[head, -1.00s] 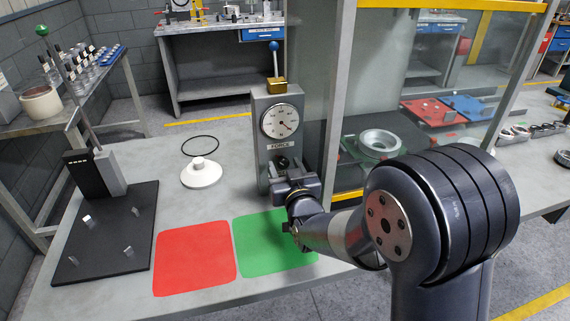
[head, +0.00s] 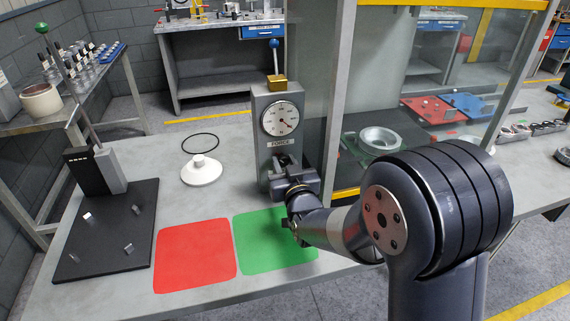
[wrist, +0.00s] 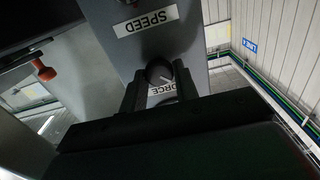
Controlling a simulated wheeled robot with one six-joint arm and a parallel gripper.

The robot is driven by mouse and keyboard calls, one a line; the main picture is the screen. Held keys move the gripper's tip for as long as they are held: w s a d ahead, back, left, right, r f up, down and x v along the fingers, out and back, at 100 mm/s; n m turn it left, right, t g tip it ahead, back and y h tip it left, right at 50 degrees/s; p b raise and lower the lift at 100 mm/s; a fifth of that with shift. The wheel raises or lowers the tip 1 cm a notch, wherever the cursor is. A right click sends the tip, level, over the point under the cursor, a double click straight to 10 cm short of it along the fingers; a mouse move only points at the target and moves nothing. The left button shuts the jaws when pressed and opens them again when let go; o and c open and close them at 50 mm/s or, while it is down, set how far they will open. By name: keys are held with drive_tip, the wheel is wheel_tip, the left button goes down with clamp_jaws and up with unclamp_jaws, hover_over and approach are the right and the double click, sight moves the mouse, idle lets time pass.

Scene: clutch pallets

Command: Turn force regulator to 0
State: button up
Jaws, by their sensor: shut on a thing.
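The grey force unit (head: 264,160) stands upright on the bench, with a round white dial (head: 282,118) above a FORCE label (head: 281,142). The thin needle points to the lower right; its exact reading is too small to tell. My gripper (head: 285,168) is at the front of the unit, just below that label, and hides the regulator there in the head view. In the wrist view my two fingers (wrist: 159,84) are shut on the dark round force regulator knob (wrist: 158,70). The FORCE label shows partly behind it, and a SPEED label (wrist: 147,20) is further up.
A lever with a blue ball (head: 274,45) rises from the unit's top. A glass-fronted enclosure stands close to its right. Red (head: 195,256) and green (head: 262,240) mats, a white lid (head: 201,171) and a black ring (head: 200,141) lie on the bench.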

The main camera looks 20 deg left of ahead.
drive_tip(key=shift+f+n+b, duration=0.1)
drive_tip(key=shift+n+b, duration=0.2)
drive_tip(key=shift+b, duration=0.25)
drive_tip(key=n+b, duration=0.2)
drive_tip(key=shift+f+b, duration=0.15)
drive_tip(key=shift+b, duration=0.15)
drive_tip(key=n+b, duration=0.3)
drive_tip(key=shift+s+a, duration=0.1)
drive_tip(key=n+b, duration=0.2)
drive_tip(key=n, duration=0.1)
drive_tip(key=n+b, duration=0.2)
drive_tip(key=n, duration=0.2)
drive_tip(key=shift+n, duration=2.7)
